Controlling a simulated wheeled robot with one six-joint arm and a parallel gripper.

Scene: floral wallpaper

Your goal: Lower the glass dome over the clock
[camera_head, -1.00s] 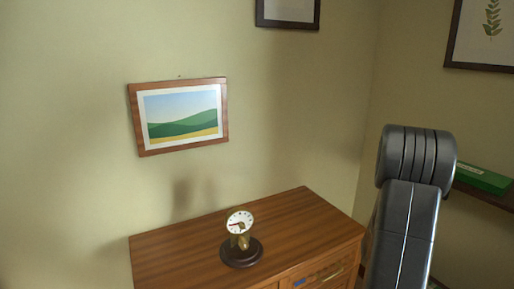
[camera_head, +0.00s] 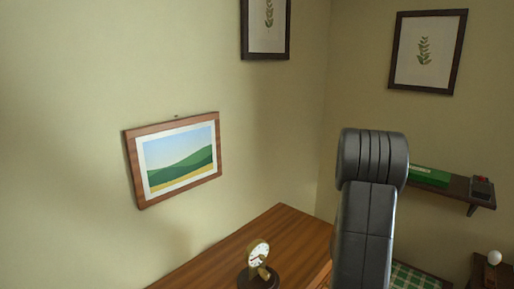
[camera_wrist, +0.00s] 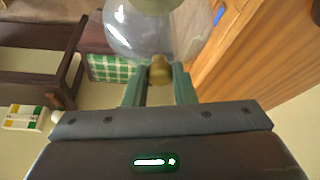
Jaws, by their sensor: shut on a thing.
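The clock (camera_head: 258,253) has a round white dial and stands on a dark round base (camera_head: 257,279) on the wooden cabinet, low in the head view. No dome covers it. The clear glass dome (camera_wrist: 145,28) shows at the top of the wrist view, with a brass knob (camera_wrist: 159,71) at its near end. My gripper (camera_wrist: 159,84) is shut on this knob, one finger on each side. The dome's far part is cut off by the picture's edge. In the head view, only a grey arm link of mine shows; the gripper and dome are out of sight.
The wooden cabinet top (camera_head: 285,232) is bare behind the clock. A framed landscape (camera_head: 176,158) hangs on the wall above it. A shelf (camera_head: 452,188) with a green box (camera_head: 428,175) is at right. A green checked cloth (camera_wrist: 108,68) shows left of the dome.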

